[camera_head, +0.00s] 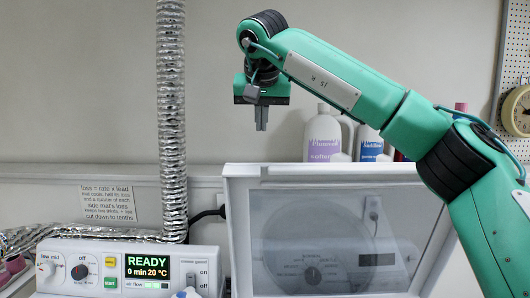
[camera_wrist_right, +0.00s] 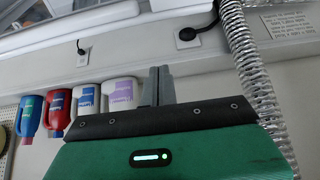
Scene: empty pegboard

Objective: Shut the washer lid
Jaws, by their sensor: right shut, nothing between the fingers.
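The washer lid (camera_head: 238,235) stands raised in the lower middle of the head view, a white frame around a grey see-through pane. A round dial shape shows in the pane. The washer's opening is below the picture and hidden. My right gripper (camera_head: 262,118) hangs pointing down above and behind the lid's top edge, apart from it. Its fingers are shut and empty; they also show in the right wrist view (camera_wrist_right: 158,86). My left gripper is not in view.
A white control box (camera_head: 128,268) reading READY stands left of the lid. A silver ribbed duct (camera_head: 172,120) rises behind it. A purple-labelled bottle (camera_head: 324,135) and other bottles stand behind the lid; several bottles show in the wrist view. A clock (camera_head: 517,110) hangs at right.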

